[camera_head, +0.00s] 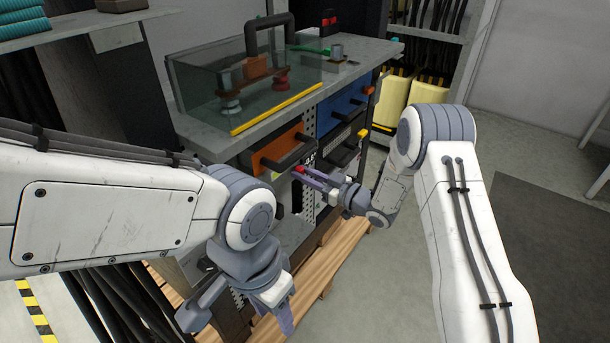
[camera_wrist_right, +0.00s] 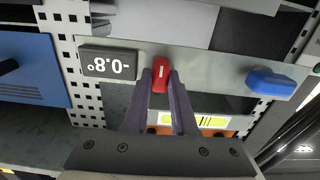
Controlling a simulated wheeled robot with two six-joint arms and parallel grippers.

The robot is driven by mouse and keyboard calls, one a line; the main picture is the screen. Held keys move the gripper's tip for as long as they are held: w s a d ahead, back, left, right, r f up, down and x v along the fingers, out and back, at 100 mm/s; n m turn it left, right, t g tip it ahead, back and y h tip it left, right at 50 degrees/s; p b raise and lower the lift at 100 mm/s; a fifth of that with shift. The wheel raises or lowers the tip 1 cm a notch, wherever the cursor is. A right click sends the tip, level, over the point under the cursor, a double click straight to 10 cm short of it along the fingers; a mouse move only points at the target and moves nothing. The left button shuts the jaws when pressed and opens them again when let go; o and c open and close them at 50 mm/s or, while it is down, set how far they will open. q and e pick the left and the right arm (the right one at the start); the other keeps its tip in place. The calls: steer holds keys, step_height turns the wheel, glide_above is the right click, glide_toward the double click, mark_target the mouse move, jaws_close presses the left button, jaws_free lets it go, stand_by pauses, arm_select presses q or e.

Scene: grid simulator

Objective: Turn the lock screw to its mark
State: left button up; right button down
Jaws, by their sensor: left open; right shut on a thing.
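A red knob (camera_wrist_right: 160,72) with a white line sits on a light metal strip (camera_wrist_right: 205,66) in the right wrist view. My right gripper (camera_wrist_right: 163,92) is shut on this knob, one finger on each side. In the head view, my right gripper (camera_head: 302,174) is at the cabinet's front, with a bit of red at its tips. A dark display (camera_wrist_right: 108,64) beside the knob appears upside down and seems to read -0.8°. I cannot make out a mark for the knob. My left gripper (camera_head: 238,312) is open and empty, low in front of the cabinet.
A blue knob (camera_wrist_right: 270,82) sits on the same strip, apart from my fingers. An orange drawer (camera_head: 275,150) and a blue drawer (camera_head: 343,108) with dark handles are above my right gripper. A glass case (camera_head: 200,85) stands on top. Floor (camera_head: 350,290) lies clear between my arms.

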steer(key=shift+s+a+f+n+b, duration=0.1)
steer(key=shift+n+b, duration=2.85)
steer(key=shift+b, duration=0.85)
steer(key=shift+s+d+f+n+b, duration=0.1)
steer(key=shift+f+n+b, duration=0.05)
steer(key=shift+n+b, duration=3.25)
steer(key=shift+s+a+f+n+b, duration=0.1)
steer(key=shift+n+b, duration=2.45)
steer(key=shift+b, duration=1.6)
steer(key=c, duration=1)
jaws_free()
steer(key=shift+r, duration=0.1)
steer(key=p+v, duration=0.1)
steer(key=v, duration=0.9)
steer(key=shift+d, duration=0.25)
